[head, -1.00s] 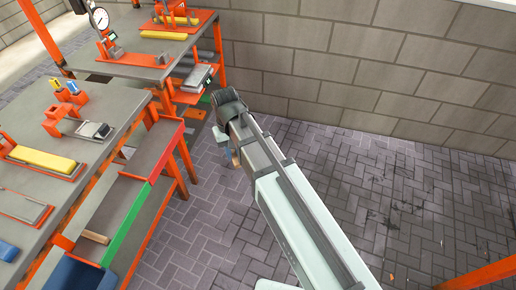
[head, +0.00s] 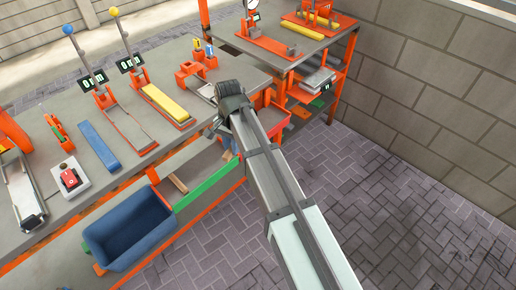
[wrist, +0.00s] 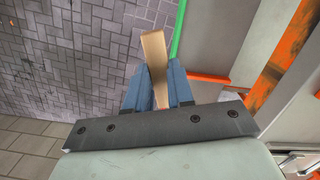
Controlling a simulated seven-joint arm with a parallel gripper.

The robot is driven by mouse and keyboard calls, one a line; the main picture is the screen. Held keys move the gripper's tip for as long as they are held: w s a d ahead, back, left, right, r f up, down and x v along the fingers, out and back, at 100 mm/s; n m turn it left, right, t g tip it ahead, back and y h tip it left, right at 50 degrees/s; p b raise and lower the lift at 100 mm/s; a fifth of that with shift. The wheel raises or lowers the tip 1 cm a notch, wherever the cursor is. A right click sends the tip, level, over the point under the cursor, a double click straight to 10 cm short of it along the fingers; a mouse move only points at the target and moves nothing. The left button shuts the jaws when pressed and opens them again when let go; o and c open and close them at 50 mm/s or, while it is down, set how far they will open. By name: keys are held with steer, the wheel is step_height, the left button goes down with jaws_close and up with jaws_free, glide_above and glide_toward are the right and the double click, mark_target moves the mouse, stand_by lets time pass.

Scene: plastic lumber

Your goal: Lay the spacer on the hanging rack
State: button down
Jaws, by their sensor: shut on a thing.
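My gripper (wrist: 158,88) has blue fingers shut on a tan, wood-coloured bar, which I take to be the spacer (wrist: 153,48). The bar sticks out beyond the fingertips, slightly tilted.
Another tan bar (head: 178,183) lies on the low shelf. A blue bin (head: 130,232) hangs left of it. The bench (head: 75,200) carries lever gauges, a yellow bar (head: 166,103) and a blue bar (head: 100,146). Orange frame parts stand close right in the wrist view. The paved floor is clear.

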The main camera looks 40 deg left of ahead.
steer(key=s+a+m, duration=0.2)
steer(key=a+m, duration=0.2)
steer(key=r+m+t+y, duration=0.1)
steer(key=m+y, duration=0.1)
steer(key=m, duration=1.6)
glide_above(213, 159)
steer(key=shift+w+d, duration=0.1)
steer(key=shift+d, duration=0.15)
steer(key=shift+a, duration=0.1)
steer(key=shift+f, duration=4.3)
steer(key=shift+f, duration=0.7)
steer(key=c, duration=0.9)
jaws_free()
